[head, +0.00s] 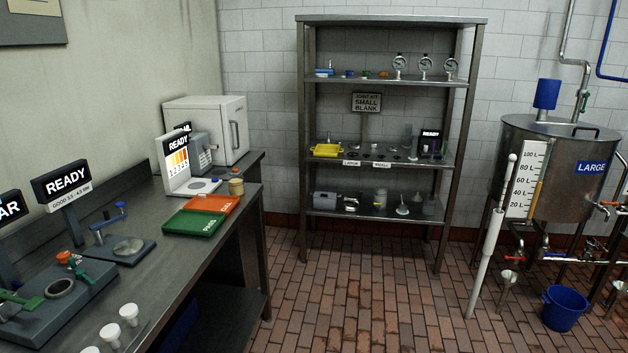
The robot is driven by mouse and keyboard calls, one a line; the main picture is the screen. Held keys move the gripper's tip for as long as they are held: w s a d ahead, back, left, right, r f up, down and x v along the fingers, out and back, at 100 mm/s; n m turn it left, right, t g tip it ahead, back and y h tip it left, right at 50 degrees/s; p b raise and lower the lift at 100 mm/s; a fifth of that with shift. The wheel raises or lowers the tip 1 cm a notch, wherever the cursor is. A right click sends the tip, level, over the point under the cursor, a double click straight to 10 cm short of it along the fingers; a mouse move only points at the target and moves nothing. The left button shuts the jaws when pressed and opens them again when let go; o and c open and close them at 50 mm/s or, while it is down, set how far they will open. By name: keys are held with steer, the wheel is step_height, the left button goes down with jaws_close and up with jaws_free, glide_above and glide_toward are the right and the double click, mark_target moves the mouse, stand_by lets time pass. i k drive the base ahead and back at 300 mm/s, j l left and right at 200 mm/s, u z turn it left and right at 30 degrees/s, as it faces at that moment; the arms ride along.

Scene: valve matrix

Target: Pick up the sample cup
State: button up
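Nothing in view is plainly marked as the sample cup. Several small white cup-like pieces (129,313) stand in a row at the near edge of the bench. A small tan jar (236,187) stands on the bench beyond the coloured mat. A pale jar (380,198) and a clear cup-like vessel (429,205) stand on the low shelf of the rack. I cannot tell which of these is the sample cup. My gripper is not in view.
The steel bench (215,250) along the left wall carries READY displays, fixtures and a green-orange mat (202,216). A metal rack (302,130) stands at the back. A large tank (570,185) and blue bucket (563,307) are at right. The brick floor between is clear.

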mark_target(236, 182)
steer(key=i+l+u, duration=0.1)
steer(key=i+u, duration=0.2)
steer(key=i, duration=1.15)
steer(key=i+j, duration=0.25)
steer(key=i, duration=0.25)
steer(key=i+j+z, duration=0.1)
steer(key=i+j, duration=0.15)
steer(key=i, duration=0.2)
steer(key=i+j, duration=0.3)
steer(key=i, duration=0.2)
steer(key=i+j+z, duration=0.2)
steer(key=j, duration=0.05)
